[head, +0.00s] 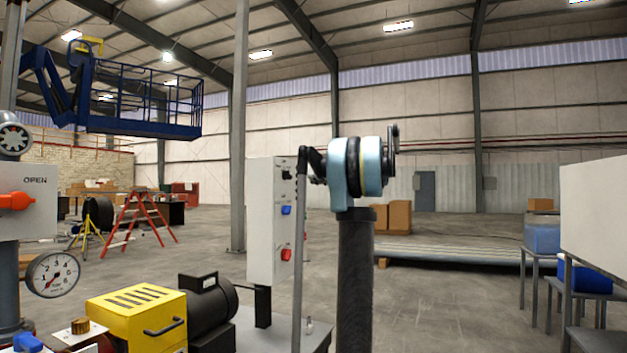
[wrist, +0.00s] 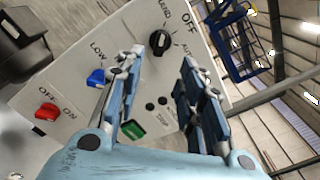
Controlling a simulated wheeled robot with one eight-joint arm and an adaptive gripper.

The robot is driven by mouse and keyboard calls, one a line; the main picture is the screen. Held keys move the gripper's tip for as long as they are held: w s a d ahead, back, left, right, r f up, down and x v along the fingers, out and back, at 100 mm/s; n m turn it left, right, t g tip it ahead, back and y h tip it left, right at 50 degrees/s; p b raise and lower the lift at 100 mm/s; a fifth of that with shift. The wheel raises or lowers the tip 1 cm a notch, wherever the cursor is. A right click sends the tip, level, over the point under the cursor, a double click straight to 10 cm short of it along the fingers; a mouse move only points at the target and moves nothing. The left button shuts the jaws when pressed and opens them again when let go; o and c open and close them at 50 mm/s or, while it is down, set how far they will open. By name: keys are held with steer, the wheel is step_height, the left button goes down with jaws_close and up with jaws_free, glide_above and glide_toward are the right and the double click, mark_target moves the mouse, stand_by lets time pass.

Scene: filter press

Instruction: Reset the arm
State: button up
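My gripper (wrist: 163,55) is open and empty in the wrist view. Its two blue-grey fingers stand apart in front of a light grey control panel (wrist: 215,70). A black rotary knob (wrist: 160,43), beside the word OFF, shows beyond the fingertips. A blue switch (wrist: 96,77) and a red switch (wrist: 47,111) lie to the left. In the head view, my arm rises at centre with a light blue joint. The panel (head: 262,215) stands just left of it. The gripper cannot be made out clearly there.
A yellow machine (head: 137,318) with a black motor and a pressure gauge (head: 52,274) stand at left. A red stepladder (head: 140,220) and a blue lift (head: 130,105) are farther back. Tables with blue containers (head: 542,238) stand at right.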

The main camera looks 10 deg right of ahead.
stand_by(0.3)
steer(key=s+a+f+n+g+h, duration=0.35)
steer(key=s+a+f, duration=0.45)
steer(key=s+f, duration=0.45)
steer(key=s+a+f+n+g+h, duration=0.35)
steer(key=s+a+f, duration=0.45)
steer(key=s+f, duration=0.5)
steer(key=s+d+f+n+h, duration=0.2)
steer(key=s+f+n, duration=0.1)
steer(key=s+f, duration=0.5)
steer(key=s+d+f+n+g+h, duration=0.1)
steer(key=s+d+f+n+h, duration=0.1)
steer(key=s+f, duration=0.6)
steer(key=s+d+f+n+h, duration=0.2)
steer(key=s+f, duration=0.6)
steer(key=f, duration=0.6)
steer(key=shift+d+f+n+h, duration=0.25)
steer(key=shift+f+n+h, duration=0.1)
steer(key=shift+n+h, duration=0.6)
steer(key=shift+w+f, duration=0.2)
steer(key=shift+w, duration=0.2)
